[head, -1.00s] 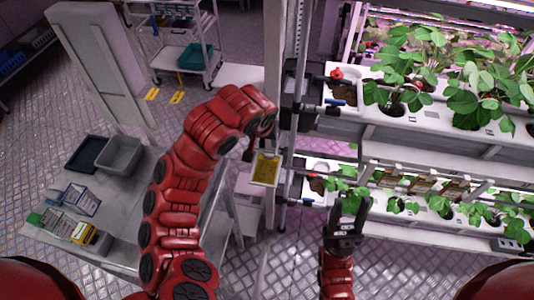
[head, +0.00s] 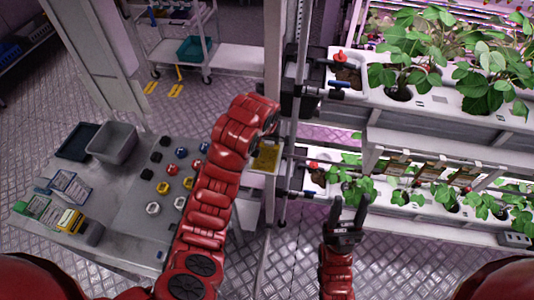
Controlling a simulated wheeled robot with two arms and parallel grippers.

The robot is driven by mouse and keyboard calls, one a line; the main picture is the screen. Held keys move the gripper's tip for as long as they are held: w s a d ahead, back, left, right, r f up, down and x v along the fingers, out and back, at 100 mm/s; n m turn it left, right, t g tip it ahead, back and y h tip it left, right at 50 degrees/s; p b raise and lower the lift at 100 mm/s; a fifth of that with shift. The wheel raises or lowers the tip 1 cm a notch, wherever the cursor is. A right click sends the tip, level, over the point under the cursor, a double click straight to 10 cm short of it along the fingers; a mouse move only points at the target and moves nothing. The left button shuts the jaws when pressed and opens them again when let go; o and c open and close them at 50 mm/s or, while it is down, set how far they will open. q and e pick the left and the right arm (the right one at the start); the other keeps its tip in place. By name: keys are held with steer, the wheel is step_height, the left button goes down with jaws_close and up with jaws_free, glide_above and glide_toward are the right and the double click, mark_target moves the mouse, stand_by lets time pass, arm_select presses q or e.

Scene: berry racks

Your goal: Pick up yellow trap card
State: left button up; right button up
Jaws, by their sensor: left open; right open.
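The yellow trap card (head: 265,158) hangs upright beside the rack's post, near the middle of the view. It has a pale border, and its upper left part is covered by my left arm. My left gripper (head: 257,143) is at the card's upper left edge, mostly hidden behind my red wrist; it is open. I cannot tell whether its fingers touch the card. My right gripper (head: 348,213) is open and empty, its fingers pointing up, in front of the lower planter row and well right of the card.
Planter racks (head: 430,100) with leafy plants fill the right side. A grey table (head: 125,210) at left holds a grey bin (head: 113,140), a dark tray (head: 78,142), small boxes and several coloured knobs. A white cart (head: 185,50) stands behind. Floor is clear between table and rack.

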mark_target(269, 143)
arm_select(q)
steer(key=shift+p+x, duration=0.65)
steer(key=shift+x, duration=1.35)
steer(key=shift+w+r, duration=0.1)
steer(key=shift+w, duration=0.05)
jaws_close()
